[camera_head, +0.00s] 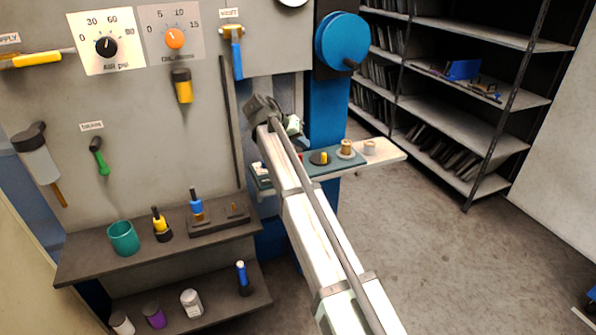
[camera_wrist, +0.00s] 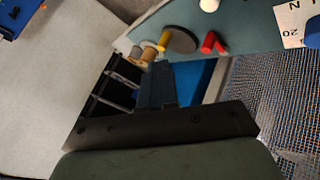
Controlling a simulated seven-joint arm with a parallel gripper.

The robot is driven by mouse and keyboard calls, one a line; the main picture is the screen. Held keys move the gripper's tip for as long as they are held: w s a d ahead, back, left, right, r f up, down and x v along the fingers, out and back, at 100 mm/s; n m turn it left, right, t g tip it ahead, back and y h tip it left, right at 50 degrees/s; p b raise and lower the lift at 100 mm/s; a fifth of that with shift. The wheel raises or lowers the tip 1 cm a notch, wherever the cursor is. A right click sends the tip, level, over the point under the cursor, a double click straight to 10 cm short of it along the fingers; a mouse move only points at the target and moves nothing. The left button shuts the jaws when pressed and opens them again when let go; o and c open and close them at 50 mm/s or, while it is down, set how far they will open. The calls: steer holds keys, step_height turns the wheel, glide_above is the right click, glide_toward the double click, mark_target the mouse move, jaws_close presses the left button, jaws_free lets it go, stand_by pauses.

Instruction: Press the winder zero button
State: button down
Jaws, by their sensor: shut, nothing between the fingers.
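No button labelled winder zero can be made out. My arm reaches up across the head view, and its wrist end hides part of the machine and shelf. My gripper (camera_wrist: 157,82) is shut and empty in the wrist view, over the teal-topped shelf. Near its tips are a brass spool (camera_wrist: 149,52), a grey disc with a yellow pin (camera_wrist: 179,39) and a red piece (camera_wrist: 208,43). In the head view a blue wheel with a dark crank knob (camera_head: 340,40) is on the blue column, above and right of my wrist.
The narrow shelf (camera_head: 393,155) holds small parts, including a pale spool (camera_head: 370,148). Left are a teal cup (camera_head: 123,238) on a dark shelf (camera_head: 85,267), and a panel with a black knob (camera_head: 106,46) and an orange knob (camera_head: 174,38). Open floor lies right.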

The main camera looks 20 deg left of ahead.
steer(key=shift+s+a+r+t, duration=0.15)
steer(key=shift+a+r, duration=0.4)
steer(key=shift+s+a+r+t, duration=0.15)
steer(key=shift+a+r, duration=0.35)
steer(key=shift+f, duration=0.1)
steer(key=shift+f, duration=4.3)
steer(key=shift+f, duration=0.25)
steer(key=shift+f, duration=0.2)
steer(key=shift+f, duration=0.45)
steer(key=shift+r, duration=0.9)
